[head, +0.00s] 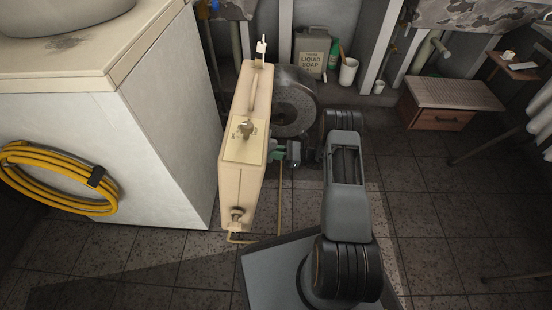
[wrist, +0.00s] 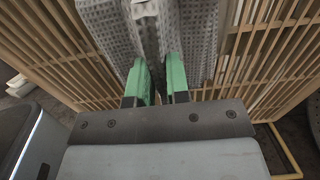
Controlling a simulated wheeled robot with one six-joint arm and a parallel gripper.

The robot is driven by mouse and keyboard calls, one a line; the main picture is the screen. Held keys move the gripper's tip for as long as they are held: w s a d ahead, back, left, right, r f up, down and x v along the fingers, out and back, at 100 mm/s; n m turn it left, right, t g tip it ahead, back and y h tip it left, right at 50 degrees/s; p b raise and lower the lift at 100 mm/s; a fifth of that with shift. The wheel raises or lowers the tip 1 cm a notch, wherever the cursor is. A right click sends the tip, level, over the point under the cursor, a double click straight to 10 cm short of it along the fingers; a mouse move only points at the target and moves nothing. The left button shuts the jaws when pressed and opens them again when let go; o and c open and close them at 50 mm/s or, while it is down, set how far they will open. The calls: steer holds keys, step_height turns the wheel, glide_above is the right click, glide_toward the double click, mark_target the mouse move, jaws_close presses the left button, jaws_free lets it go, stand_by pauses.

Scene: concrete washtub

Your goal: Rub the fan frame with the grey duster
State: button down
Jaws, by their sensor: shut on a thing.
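The fan frame (head: 236,190) is a cream upright box standing on the tiled floor, seen edge-on in the head view. In the wrist view its slatted front (wrist: 270,60) fills the background. My gripper (wrist: 157,78) has green fingers, shut on the grey duster (wrist: 105,28), a patterned cloth that hangs to both sides of the fingers. The cloth is in front of the slats; I cannot tell whether it touches them. In the head view my gripper (head: 276,154) is close to the right side of the frame, and the duster is not clearly visible there.
A pale cabinet (head: 120,130) with a yellow hose coil (head: 60,178) stands left of the fan. A round grey disc (head: 292,105), a soap jug (head: 311,52) and a white cup (head: 348,72) are behind. A wooden box (head: 450,100) is right. Floor at right is mostly clear.

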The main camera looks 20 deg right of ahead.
steer(key=w+d, duration=0.2)
steer(key=w, duration=0.5)
steer(key=shift+w+d, duration=0.25)
stand_by(0.6)
